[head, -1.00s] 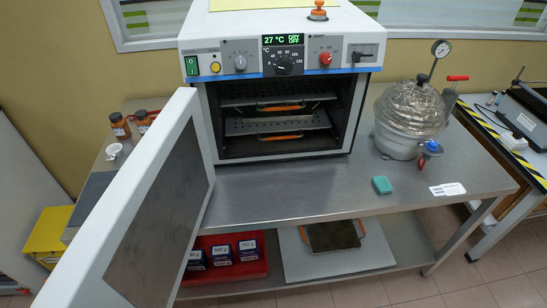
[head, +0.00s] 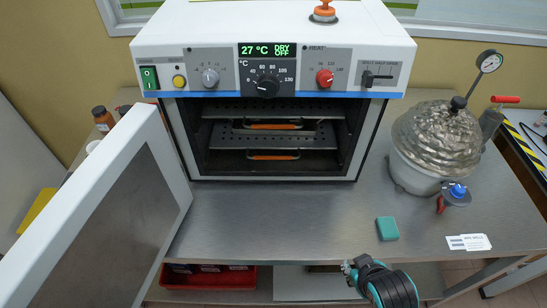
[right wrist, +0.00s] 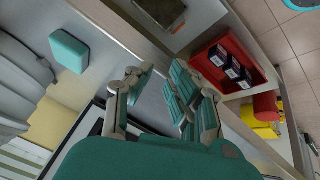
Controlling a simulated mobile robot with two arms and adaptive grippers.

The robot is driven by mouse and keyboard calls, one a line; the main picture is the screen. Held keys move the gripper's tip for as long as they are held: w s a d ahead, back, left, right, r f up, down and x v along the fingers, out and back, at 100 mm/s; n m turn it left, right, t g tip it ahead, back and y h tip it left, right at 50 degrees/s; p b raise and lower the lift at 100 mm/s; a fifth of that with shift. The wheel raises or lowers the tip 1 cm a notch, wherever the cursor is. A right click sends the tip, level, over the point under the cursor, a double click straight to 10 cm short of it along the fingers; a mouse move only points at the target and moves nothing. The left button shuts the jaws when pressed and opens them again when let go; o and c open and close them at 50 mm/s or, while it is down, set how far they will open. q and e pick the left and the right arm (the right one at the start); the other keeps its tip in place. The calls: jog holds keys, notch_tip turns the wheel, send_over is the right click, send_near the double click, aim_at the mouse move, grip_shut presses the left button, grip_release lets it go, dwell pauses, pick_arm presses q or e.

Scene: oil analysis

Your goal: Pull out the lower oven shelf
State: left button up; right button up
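The oven (head: 300,90) stands on the steel table with its door (head: 105,215) swung open to the left. Inside, the lower shelf (head: 300,138) is a perforated metal plate with an orange handle (head: 272,155) at its front. The upper shelf (head: 225,112) is above it, also with an orange handle (head: 272,125). Both shelves sit inside the oven. My right gripper (head: 350,268) is over the table's front edge, well in front of and below the oven opening. In the right wrist view my right gripper (right wrist: 155,85) has its fingers apart with nothing between them. My left gripper is not in view.
A teal block (head: 387,228) and a white label card (head: 468,242) lie on the table. A vessel with a wrapped dome and gauge (head: 435,145) stands right of the oven. A red tray (right wrist: 205,65) with boxes is on the undershelf. The tabletop before the oven is clear.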

jog(key=w+r+n+t, duration=0.1)
jog(key=w, duration=0.1)
jog(key=w+a+r+n+t, duration=0.1)
jog(key=w+r+n+t, duration=0.1)
jog(key=w, duration=0.1)
jog(key=shift+w+a+r, duration=0.25)
jog(key=shift+w+a, duration=0.1)
jog(key=shift+a, duration=0.05)
jog(key=w+n+t, duration=0.1)
jog(key=w+a+r+n, duration=0.1)
jog(key=w, duration=0.1)
jog(key=w+a+r+n+t+y, duration=0.1)
jog(key=shift+w+a+r+n+t, duration=0.15)
jog(key=shift+w+a+n+t, duration=0.15)
jog(key=shift+n, duration=0.1)
jog(key=w+a+r+n+t+y, duration=0.2)
jog(key=w+a+n, duration=0.1)
jog(key=a+n, duration=0.15)
jog(key=n+t+y, duration=0.1)
jog(key=n+y, duration=0.3)
jog(key=n, duration=0.2)
send_near(274, 157)
jog(key=p+x, duration=0.1)
jog(key=x, duration=0.9)
jog(key=shift+f, duration=0.2)
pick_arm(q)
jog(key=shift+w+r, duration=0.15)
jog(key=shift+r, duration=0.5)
pick_arm(e)
jog(key=shift+w, duration=0.1)
